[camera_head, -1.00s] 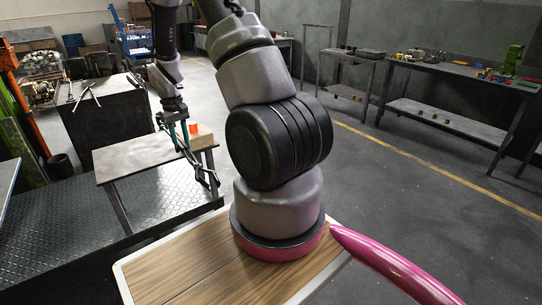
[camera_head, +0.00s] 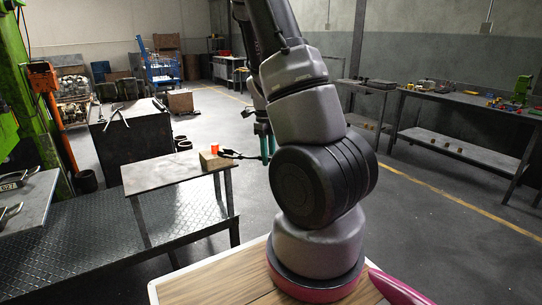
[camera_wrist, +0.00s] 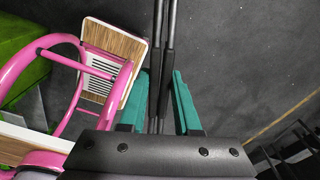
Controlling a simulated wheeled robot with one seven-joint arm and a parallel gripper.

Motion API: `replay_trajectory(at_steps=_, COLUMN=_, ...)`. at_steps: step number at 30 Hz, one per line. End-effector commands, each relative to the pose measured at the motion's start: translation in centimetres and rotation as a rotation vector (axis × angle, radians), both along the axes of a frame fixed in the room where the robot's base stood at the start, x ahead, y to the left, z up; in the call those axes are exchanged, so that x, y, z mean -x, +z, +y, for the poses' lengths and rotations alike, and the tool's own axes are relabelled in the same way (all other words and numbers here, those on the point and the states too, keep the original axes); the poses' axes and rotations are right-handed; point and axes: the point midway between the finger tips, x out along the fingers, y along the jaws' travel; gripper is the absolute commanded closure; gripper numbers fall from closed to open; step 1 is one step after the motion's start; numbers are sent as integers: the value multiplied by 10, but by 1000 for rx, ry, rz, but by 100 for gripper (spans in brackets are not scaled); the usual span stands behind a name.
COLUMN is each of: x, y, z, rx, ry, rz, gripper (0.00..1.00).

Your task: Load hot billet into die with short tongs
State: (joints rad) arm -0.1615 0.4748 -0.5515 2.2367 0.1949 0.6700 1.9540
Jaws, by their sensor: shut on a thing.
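My gripper (camera_head: 267,152), with teal fingers, is shut on the short black tongs (camera_head: 238,154), to the right of the small table. In the wrist view the two thin dark tong handles (camera_wrist: 165,55) run up between the fingers (camera_wrist: 160,85). The tongs point left in the head view, with their jaw end close to the glowing orange billet (camera_head: 214,148). The billet stands upright on a pale block (camera_head: 212,161) at the table's right end. I cannot tell whether the tong jaws touch or surround it. The die cannot be made out clearly.
The small metal table (camera_head: 160,174) is otherwise bare. A dark bench (camera_head: 130,135) with other tongs on top stands behind it. The green press frame (camera_head: 12,75) is at the left edge, above a checker-plate platform (camera_head: 110,235). Workbenches (camera_head: 455,95) line the right wall.

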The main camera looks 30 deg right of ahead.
Motion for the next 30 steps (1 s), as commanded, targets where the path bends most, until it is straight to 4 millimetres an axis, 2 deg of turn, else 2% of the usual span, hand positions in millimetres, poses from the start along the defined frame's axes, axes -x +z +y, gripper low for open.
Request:
replay_trajectory(at_steps=4, x=4, y=3, z=-5, rx=2, ry=-146, rz=8, gripper=100)
replay_trajectory(at_steps=10, x=-2, y=0, z=-5, rx=2, ry=-182, rz=11, gripper=100)
replay_trajectory(at_steps=30, x=-61, y=-32, z=5, rx=3, ry=-178, rz=11, gripper=100)
